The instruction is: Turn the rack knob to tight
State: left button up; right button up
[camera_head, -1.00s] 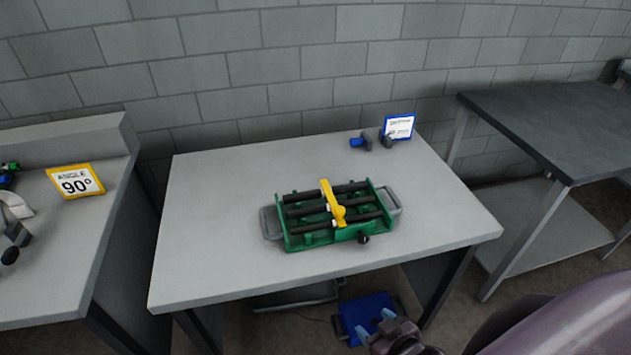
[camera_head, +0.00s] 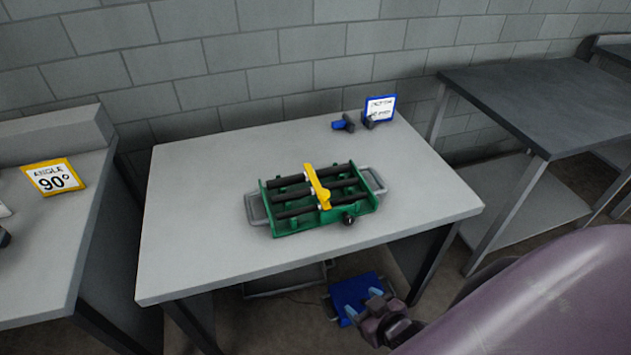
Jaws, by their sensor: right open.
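The green rack (camera_head: 285,225) sits on the grey table, with dark rods across it, a yellow bar over them and a grey handle at each end. The black rack knob (camera_head: 348,218) is on its front side, toward the right. I cannot read the knob's setting. My right gripper (camera_head: 364,303) is at the bottom of the view, in front of the table's front edge and apart from the rack. Its light blue fingertips are spread, with nothing between them. My left gripper is out of view.
The table (camera_head: 215,265) is clear around the rack. Blue-and-black tools (camera_head: 343,124) and a blue-framed sign (camera_head: 380,108) stand at its back right. A dark table (camera_head: 545,95) stands right. A blue item (camera_head: 350,292) is below.

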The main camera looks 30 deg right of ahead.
aim_at(348, 220)
jog(key=z, duration=1.2)
